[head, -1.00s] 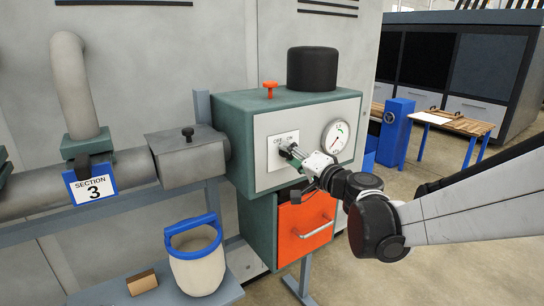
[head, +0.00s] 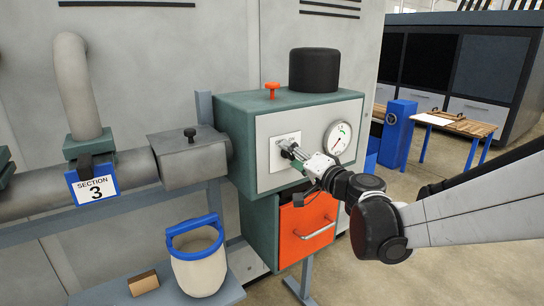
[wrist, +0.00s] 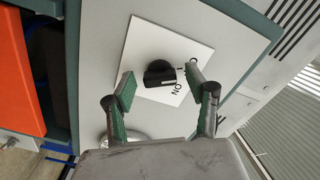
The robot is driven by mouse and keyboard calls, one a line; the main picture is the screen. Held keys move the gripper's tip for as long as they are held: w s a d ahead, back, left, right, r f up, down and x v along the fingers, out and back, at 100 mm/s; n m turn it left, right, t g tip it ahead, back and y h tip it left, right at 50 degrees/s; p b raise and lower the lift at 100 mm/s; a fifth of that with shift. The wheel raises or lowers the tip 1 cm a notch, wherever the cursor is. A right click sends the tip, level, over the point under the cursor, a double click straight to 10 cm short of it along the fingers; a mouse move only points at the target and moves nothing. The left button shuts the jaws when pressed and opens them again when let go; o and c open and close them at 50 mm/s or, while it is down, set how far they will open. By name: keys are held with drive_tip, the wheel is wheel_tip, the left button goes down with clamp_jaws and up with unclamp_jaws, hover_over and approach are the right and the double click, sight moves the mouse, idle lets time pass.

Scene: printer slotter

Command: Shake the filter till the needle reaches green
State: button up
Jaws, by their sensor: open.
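A teal box (head: 233,140) with a light front panel carries a round gauge (head: 338,138) and a white OFF/ON plate (head: 285,154). The gauge shows a red needle and a green mark near its top; the exact reading is too small to tell. In the wrist view, a black knob (wrist: 158,73) sits on the plate (wrist: 140,45). My gripper (head: 287,148) is at the plate. In the wrist view my gripper (wrist: 166,90) is open, with its fingers to either side of the knob and slightly below it, no clear contact. Which part of the box is the filter is unclear.
A red-orange push button (head: 271,86) and a black cylinder (head: 314,69) stand on the box. An orange drawer (head: 305,228) is below. A pipe (head: 130,170) with a Section 3 sign runs left. A blue-rimmed bucket (head: 198,268) and brown block (head: 143,283) are on the bench.

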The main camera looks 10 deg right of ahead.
drive_tip(key=v, duration=1.2)
drive_tip(key=s+a+f+n+g, duration=0.4)
drive_tip(key=s+a+f+g, duration=0.25)
drive_tip(key=a, duration=0.25)
drive_tip(key=s+d+f+n+g+h, duration=0.1)
drive_tip(key=s+d+f+h, duration=0.1)
drive_tip(key=s, duration=0.4)
drive_tip(key=s+d+f+n+g+h, duration=0.2)
drive_tip(key=s+f+h, duration=0.1)
drive_tip(key=s, duration=0.3)
drive_tip(key=shift+s+d+f+n+h, duration=0.25)
drive_tip(key=shift+f+n+h, duration=0.05)
drive_tip(key=shift+h, duration=0.6)
